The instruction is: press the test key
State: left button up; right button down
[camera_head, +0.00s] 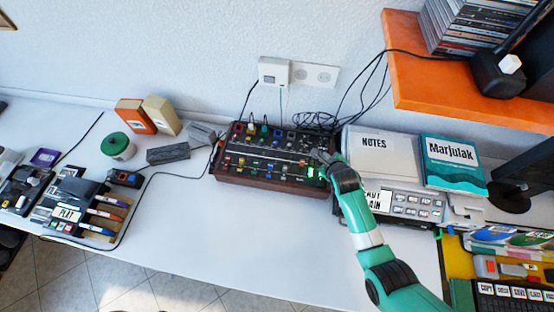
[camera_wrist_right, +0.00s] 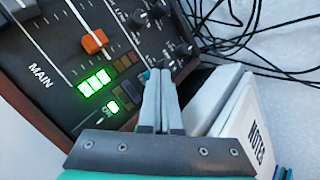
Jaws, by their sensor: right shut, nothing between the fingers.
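A dark mixer panel (camera_head: 265,180) with wooden sides stands on the desk; its right part, marked MAIN, fills much of the right wrist view (camera_wrist_right: 45,100). My right gripper (camera_head: 324,158) is over the panel's right end. In the right wrist view its two fingers (camera_wrist_right: 157,74) are shut together and empty, with tips by a small teal key or knob (camera_wrist_right: 146,76) on the panel. I cannot tell if they touch it. No label reading TEST is legible. My left gripper is not in view.
A NOTES binder (camera_head: 385,152) and a teal Marjulak book (camera_head: 450,162) lie right of the panel. An orange shelf (camera_head: 430,100) overhangs the back right. Cables (camera_head: 318,122) run behind the panel. The desk's front middle (camera_head: 220,235) is clear.

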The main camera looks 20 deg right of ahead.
jog(key=shift+f, duration=0.25)
jog(key=shift+r+p, duration=0.45)
jog(key=shift+r, duration=0.35)
notch_tip(320, 180, up, 6)
jog(key=p, duration=0.5)
dwell(0.4)
